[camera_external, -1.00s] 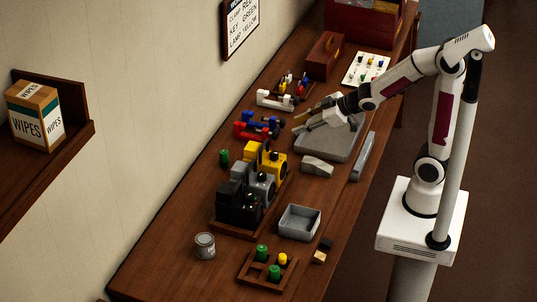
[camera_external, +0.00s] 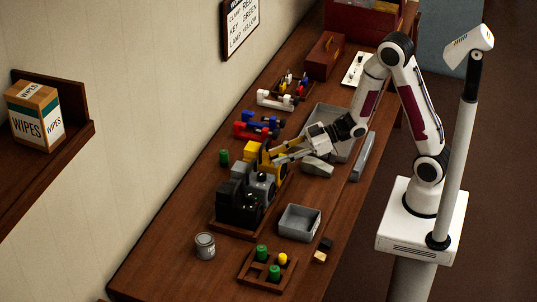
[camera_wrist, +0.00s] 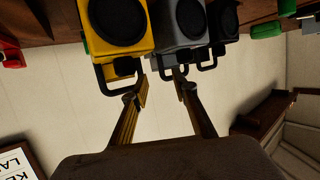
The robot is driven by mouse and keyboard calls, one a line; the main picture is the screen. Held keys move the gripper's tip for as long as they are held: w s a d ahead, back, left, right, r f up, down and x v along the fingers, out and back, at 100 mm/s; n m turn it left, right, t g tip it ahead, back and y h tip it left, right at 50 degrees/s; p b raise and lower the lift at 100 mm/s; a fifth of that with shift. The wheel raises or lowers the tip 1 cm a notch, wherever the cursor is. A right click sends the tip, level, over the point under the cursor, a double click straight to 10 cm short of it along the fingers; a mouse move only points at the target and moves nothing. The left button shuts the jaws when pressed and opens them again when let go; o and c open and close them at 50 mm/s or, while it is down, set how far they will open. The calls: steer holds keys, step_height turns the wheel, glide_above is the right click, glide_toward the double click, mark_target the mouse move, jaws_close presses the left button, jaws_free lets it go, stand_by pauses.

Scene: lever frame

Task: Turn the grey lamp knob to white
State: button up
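A grey block (camera_external: 262,187) stands between a yellow block (camera_external: 276,166) and a black block (camera_external: 238,207) on a wooden base. In the wrist view the grey block (camera_wrist: 180,22) is at top centre, with a round black face and a black bar handle. I cannot tell which part is the lamp knob or which way it points. My gripper (camera_wrist: 160,88) is open and empty, its two yellowish fingers apart just below the grey and yellow blocks' handles. In the external view my gripper (camera_external: 273,156) is at the yellow block and partly hides it.
A grey open bin (camera_external: 300,223), a wooden rack with green and yellow pegs (camera_external: 268,268) and a can (camera_external: 205,246) stand in front. Red and blue parts (camera_external: 258,127) lie behind the blocks.

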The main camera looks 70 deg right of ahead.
mark_target(262, 173)
steer(key=shift+s+a+f+n+t+y, duration=0.35)
steer(key=shift+s+a+f+y, duration=0.35)
steer(key=shift+f+y, duration=0.2)
steer(key=shift+s+a+f+n+t+y, duration=0.35)
steer(key=shift+s+a+f+y, duration=0.3)
steer(key=shift+f+y, duration=0.2)
steer(key=shift+x, duration=3.85)
steer(key=shift+a+r, duration=0.1)
steer(key=shift+r, duration=0.05)
jaws_close()
